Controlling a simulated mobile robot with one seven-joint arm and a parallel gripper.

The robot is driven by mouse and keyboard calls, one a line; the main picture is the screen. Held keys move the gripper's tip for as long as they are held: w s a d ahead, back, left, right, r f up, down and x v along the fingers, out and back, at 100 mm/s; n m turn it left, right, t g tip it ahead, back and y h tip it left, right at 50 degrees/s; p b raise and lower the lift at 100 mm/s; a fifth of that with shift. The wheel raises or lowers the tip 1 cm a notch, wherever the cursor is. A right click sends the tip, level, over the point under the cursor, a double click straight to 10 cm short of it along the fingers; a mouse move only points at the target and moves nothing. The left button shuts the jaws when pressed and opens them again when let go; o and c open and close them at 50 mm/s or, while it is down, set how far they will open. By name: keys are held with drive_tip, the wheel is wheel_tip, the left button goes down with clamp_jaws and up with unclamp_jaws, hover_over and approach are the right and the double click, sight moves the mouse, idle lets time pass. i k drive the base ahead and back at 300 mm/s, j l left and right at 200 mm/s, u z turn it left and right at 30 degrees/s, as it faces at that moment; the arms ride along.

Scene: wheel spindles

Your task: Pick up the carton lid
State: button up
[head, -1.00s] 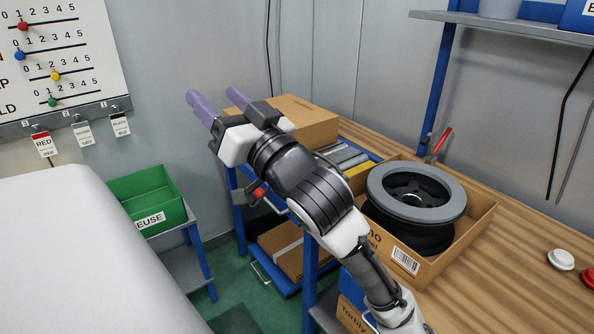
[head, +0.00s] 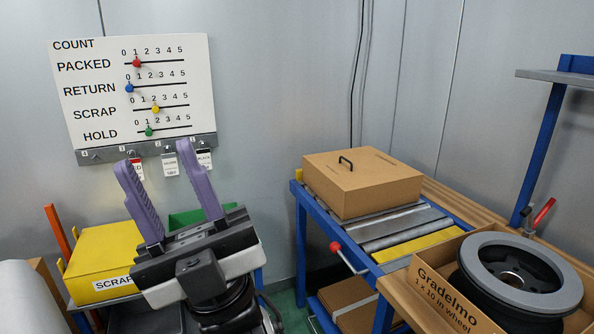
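The carton lid (head: 350,193) is a brown cardboard piece with a black handle on its top. It sits at the left end of the roller bench, toward the wall. An open carton (head: 432,303) marked "Gradelmo 1 x 10 in wheel" stands at the lower right, with a black and grey wheel (head: 508,258) in it. My gripper (head: 153,155) is at the lower left with its two purple fingers pointing up and spread apart. It is open and empty, well to the left of the lid and not touching it.
The blue-framed roller bench (head: 392,228) has a lever with a red knob (head: 335,247) on its near side. A yellow SCRAP bin (head: 98,258) and a green bin (head: 200,217), partly hidden, stand behind my gripper. A count board (head: 130,90) hangs on the wall.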

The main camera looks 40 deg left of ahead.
sight(356, 182)
drive_tip(key=i+l+u, duration=0.15)
drive_tip(key=u, duration=0.9)
